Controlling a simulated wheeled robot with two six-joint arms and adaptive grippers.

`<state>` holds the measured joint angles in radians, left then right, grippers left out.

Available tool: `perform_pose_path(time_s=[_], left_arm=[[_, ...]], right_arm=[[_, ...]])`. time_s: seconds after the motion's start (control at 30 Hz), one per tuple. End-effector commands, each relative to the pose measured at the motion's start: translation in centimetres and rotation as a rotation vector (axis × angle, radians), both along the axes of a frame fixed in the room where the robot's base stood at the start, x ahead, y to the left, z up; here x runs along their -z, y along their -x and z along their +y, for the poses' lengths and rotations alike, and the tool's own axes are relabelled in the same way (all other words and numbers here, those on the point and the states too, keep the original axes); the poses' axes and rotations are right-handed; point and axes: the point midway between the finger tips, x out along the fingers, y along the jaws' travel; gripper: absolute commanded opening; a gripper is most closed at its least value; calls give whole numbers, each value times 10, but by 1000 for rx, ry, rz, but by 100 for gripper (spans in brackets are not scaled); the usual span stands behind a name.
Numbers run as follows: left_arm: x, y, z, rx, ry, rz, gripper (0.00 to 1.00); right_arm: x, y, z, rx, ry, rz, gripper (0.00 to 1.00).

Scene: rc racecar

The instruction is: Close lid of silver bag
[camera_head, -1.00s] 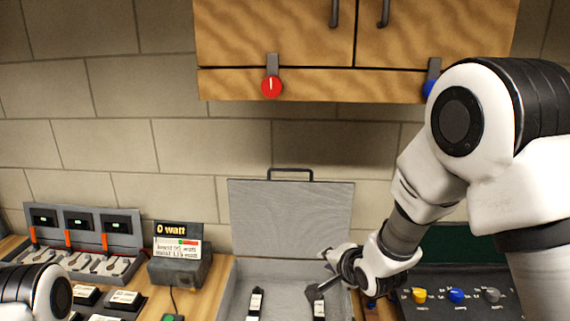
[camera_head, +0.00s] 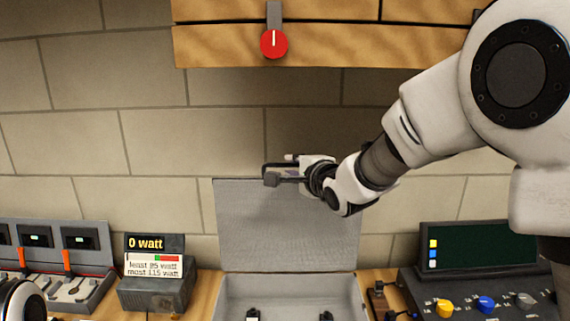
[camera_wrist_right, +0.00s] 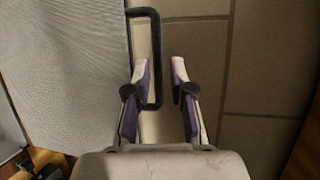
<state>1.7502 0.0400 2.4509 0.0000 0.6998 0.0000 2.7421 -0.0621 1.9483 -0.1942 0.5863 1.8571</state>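The silver bag (camera_head: 232,287) lies open on the bench in the head view. Its grey lid (camera_head: 285,235) stands up at the back, in front of the wall. The lid's dark handle (camera_head: 265,172) is on its top edge. My right gripper (camera_head: 283,170) is at the handle. In the right wrist view my right gripper (camera_wrist_right: 160,76) is open, with the long bar of the handle (camera_wrist_right: 155,35) between its fingers. The lid (camera_wrist_right: 65,70) fills the left of that view. Only a white part of my left arm shows at the lower left; its gripper is out of view.
A watt display box (camera_head: 157,285) and a switch panel (camera_head: 60,262) stand left of the bag. A knob console (camera_head: 470,285) with a dark screen stands to the right. A wooden cabinet (camera_head: 330,43) with a red knob (camera_head: 273,43) hangs above.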

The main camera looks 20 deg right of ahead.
Motion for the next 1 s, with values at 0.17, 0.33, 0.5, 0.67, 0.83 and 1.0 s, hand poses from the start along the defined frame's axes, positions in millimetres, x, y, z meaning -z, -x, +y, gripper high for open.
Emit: perform_pose_path(time_s=[0.17,0.33,0.5,0.67,0.83,1.0], left_arm=[[-14,0,0,0,0,-1,49],[-15,0,0,0,0,-1,49],[-14,0,0,0,0,-1,49],[-14,0,0,0,0,-1,49],[-14,0,0,0,0,-1,49],[-13,0,0,0,0,-1,49]], right_arm=[[5,-32,4,0,1,2,23],[8,-42,5,0,1,0,23],[9,-41,5,0,1,1,23],[9,-41,5,0,1,0,0],[9,-41,5,0,1,0,0],[10,-42,5,0,2,0,0]])
